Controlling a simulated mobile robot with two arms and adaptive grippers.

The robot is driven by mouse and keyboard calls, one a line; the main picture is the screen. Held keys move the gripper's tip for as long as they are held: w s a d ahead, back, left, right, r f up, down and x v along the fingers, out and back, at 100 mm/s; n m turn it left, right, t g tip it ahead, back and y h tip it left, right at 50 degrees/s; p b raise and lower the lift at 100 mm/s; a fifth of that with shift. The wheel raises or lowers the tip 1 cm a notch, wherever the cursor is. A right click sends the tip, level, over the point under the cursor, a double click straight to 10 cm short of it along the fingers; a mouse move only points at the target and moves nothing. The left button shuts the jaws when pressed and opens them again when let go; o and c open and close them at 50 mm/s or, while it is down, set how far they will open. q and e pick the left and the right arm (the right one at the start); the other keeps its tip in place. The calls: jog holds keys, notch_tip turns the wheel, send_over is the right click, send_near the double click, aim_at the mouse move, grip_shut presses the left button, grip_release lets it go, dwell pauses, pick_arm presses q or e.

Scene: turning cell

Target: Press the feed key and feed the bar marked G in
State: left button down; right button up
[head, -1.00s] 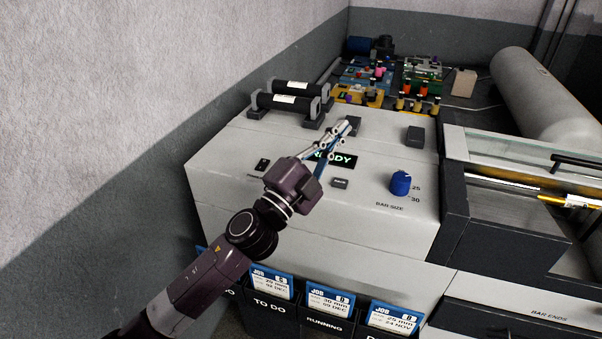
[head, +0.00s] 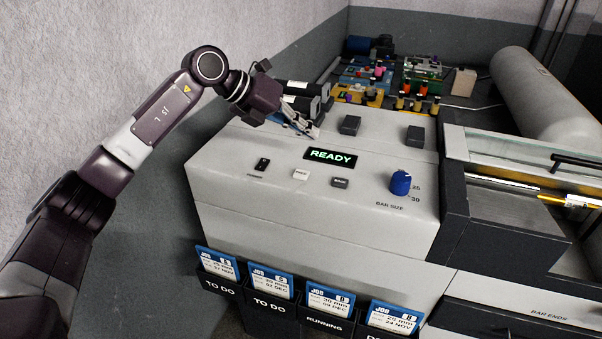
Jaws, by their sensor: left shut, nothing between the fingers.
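The grey machine's sloping panel (head: 375,160) bears a lit display (head: 330,155) reading READY. Below it are a white key (head: 301,174) and a dark key (head: 340,183); their small labels are too small to read. A black switch (head: 262,164) sits to their left. My left gripper (head: 314,132) is shut and empty above the panel, behind the display and clear of the keys. At the right, a yellow bar (head: 555,199) with a white label lies in the machine's window; I cannot read its mark. No letter G is legible. My right gripper is out of view.
A blue knob (head: 400,183) stands by the size marks 25 and 30. Job cards (head: 331,300) stand in dark holders along the front. A large grey cylinder (head: 545,95) is at the right.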

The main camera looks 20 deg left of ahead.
pick_arm(q)
jog(key=shift+a+y, duration=0.5)
jog(key=shift+a, duration=0.7)
jog(key=shift+f, duration=0.1)
jog(key=b, duration=0.6)
send_over(298, 173)
notch_tip(298, 173, down, 8)
jog(key=shift+r, duration=0.25)
jog(key=shift+f, duration=0.6)
jog(key=shift+f, duration=0.1)
jog(key=shift+d+f+b, duration=0.1)
jog(key=shift+f+b, duration=0.2)
jog(key=shift+b, duration=0.05)
